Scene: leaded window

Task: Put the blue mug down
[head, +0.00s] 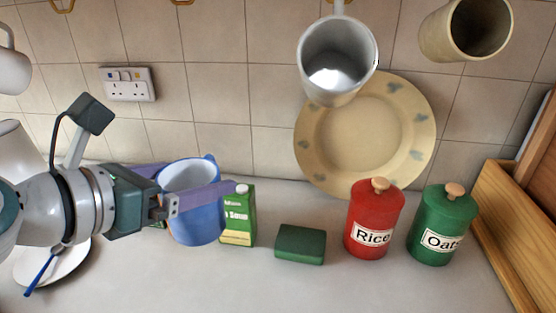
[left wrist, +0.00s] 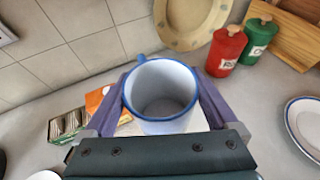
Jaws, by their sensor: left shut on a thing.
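The blue mug (head: 196,222) is upright at the left of the counter in the head view, with a white inside. It also shows in the left wrist view (left wrist: 160,92), open end up, with its handle at the far left. My left gripper (head: 196,186) has one finger on each side of the mug and is shut on it. I cannot tell whether the mug's base touches the counter (head: 330,285); the base's contact is not clear. My right gripper is not in view.
A green carton (head: 238,216) stands close to the mug's right. Further right are a green block (head: 300,244), a red rice canister (head: 373,222) and a green oats canister (head: 440,228). A plate (head: 365,130) leans on the wall. Mugs hang above.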

